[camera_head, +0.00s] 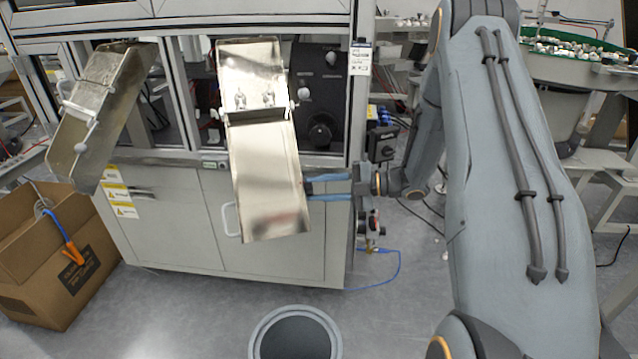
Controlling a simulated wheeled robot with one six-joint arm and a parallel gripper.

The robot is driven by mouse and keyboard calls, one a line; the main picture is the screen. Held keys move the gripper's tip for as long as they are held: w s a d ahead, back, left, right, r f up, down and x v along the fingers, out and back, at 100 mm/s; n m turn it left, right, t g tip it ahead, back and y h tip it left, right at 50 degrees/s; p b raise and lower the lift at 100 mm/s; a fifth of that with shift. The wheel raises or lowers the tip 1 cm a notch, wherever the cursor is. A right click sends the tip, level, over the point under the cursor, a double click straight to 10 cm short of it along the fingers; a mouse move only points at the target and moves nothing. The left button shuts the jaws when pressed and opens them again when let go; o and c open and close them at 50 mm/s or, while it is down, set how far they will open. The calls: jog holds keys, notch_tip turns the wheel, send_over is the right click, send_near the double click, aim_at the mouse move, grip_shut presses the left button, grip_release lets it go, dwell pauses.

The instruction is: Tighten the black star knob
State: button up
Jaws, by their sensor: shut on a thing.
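The lower metal chute (268,190) hangs tilted on the front of the machine cabinet. At its right edge a small dark piece, seemingly the black star knob (309,187), shows between the blue fingers of my gripper (312,188). My gripper reaches in from the right, its fingers pointing left, and is shut on this knob. The fingers hide part of the knob, and its star shape is too small to make out.
A second metal chute (90,130) hangs at the left. A cardboard box (50,255) stands on the floor at the left. A round grey bin (295,335) stands in front. A valve assembly (371,225) with a blue hose is just below my gripper.

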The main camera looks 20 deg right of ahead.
jog(key=m+g+p, duration=0.1)
jog(key=m, duration=0.1)
jog(key=m+g+h+p, duration=0.1)
jog(key=m+g+p, duration=0.1)
jog(key=m, duration=0.1)
jog(key=m+g+p, duration=0.1)
jog(key=m, duration=0.1)
jog(key=shift+w+r+h, duration=0.25)
jog(key=shift+w+h, duration=0.1)
jog(key=shift+h, duration=0.05)
jog(key=shift+m+g, duration=0.3)
dwell(0.3)
jog(key=o, duration=1.1)
jog(key=shift+c, duration=0.2)
notch_tip(320, 180, up, 10)
